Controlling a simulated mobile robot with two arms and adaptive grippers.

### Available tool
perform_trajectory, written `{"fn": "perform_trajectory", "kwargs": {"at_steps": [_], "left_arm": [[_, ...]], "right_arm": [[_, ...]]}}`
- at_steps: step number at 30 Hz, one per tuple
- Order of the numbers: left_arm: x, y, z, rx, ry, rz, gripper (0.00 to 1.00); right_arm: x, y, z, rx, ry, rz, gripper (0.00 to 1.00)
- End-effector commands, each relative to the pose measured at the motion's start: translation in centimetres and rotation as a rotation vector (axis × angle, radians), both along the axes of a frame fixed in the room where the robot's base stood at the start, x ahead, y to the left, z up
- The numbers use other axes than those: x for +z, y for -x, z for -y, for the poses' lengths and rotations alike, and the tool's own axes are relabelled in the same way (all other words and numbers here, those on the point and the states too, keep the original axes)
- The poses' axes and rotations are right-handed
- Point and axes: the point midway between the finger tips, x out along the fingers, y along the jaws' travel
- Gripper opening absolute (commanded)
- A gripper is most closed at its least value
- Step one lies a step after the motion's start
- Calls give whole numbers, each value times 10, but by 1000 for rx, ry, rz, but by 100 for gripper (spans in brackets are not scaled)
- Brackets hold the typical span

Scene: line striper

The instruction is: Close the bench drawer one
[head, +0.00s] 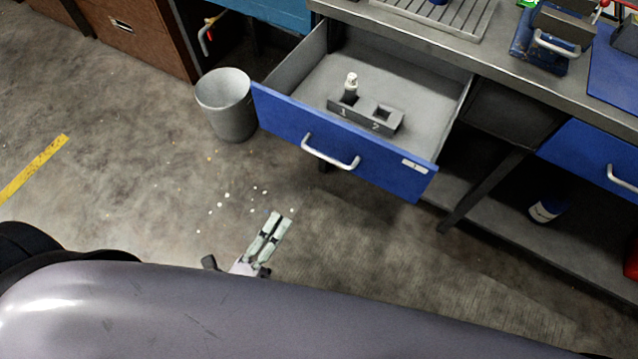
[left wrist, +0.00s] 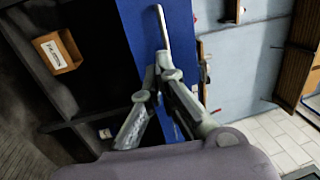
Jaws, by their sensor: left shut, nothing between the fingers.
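The bench drawer one (head: 345,145) is pulled open, with a blue front and a silver bar handle (head: 330,153). A small label is at the right of its front. Inside is a grey block (head: 370,112) marked 1 and 2, with a small white-capped bottle (head: 351,83) in slot 1. My left gripper (head: 274,222) is shut and empty, low in front of the drawer and apart from it in the head view. In the left wrist view my left gripper (left wrist: 158,72) points toward the blue drawer front (left wrist: 165,15) and its handle (left wrist: 163,27). My right gripper is not in view.
A grey bin (head: 228,105) stands on the floor left of the drawer. Another blue drawer (head: 590,155) is at the right, with a bottle (head: 548,208) on the lower shelf. The bench top (head: 440,40) carries a vise (head: 550,40). The floor before the drawer is clear except for small white specks.

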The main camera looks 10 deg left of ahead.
Motion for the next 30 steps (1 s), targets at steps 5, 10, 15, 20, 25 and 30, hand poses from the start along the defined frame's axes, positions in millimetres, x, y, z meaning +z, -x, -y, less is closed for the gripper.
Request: {"fn": "perform_trajectory", "kwargs": {"at_steps": [5,10,15,20,25,30], "left_arm": [[13,-9,4,1,-22,41,0],[20,-38,12,2,-20,42,0],[27,-73,23,2,-20,41,0],[32,-102,32,2,-19,37,0],[35,-122,39,2,-19,35,0],[35,-130,42,2,-19,34,0]], "right_arm": [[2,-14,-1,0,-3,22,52],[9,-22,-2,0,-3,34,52],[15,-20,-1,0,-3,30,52],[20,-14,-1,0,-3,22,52],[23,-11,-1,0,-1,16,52],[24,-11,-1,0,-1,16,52]]}}
